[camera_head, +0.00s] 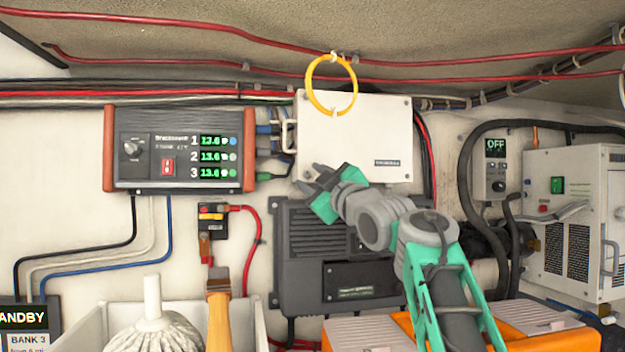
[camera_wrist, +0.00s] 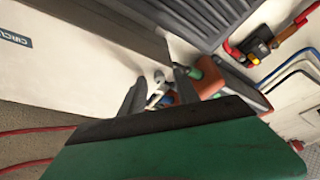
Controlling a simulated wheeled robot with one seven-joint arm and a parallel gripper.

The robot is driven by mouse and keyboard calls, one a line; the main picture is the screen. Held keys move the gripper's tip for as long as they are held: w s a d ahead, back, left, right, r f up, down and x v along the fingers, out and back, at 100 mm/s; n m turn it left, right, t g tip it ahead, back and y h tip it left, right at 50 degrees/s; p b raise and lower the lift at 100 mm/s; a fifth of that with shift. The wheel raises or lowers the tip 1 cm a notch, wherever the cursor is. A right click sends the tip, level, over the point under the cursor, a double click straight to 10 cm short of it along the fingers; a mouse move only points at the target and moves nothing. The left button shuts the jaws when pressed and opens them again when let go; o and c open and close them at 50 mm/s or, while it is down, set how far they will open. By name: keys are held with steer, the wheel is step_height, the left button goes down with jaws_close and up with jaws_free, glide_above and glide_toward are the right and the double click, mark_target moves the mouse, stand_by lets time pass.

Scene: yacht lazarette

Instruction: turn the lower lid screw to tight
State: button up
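A white lidded box (camera_head: 375,125) is fixed to the wall, with a dark label low on its front and a handle (camera_head: 288,134) on its left side. Small dark dots that look like screws show near its corners; I cannot tell which one is the lower lid screw or how far it is turned. My gripper (camera_head: 312,180) is at the box's lower left corner and covers that area. In the wrist view my gripper's two dark fingers (camera_wrist: 158,90) are apart, with the white handle showing beyond the gap. Nothing is visibly held between them.
A dark finned unit (camera_head: 290,262) sits below the box. A three-channel display unit (camera_head: 180,150) is to the left, with cables running to the box side. A yellow ring (camera_head: 311,98) hangs over the box's top edge. A mop (camera_head: 153,325) and wooden handle (camera_head: 219,315) stand in front.

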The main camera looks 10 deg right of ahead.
steer(key=b+v, duration=0.3)
steer(key=v, duration=0.4)
steer(key=shift+s, duration=0.35)
steer(key=shift+d+f, duration=0.1)
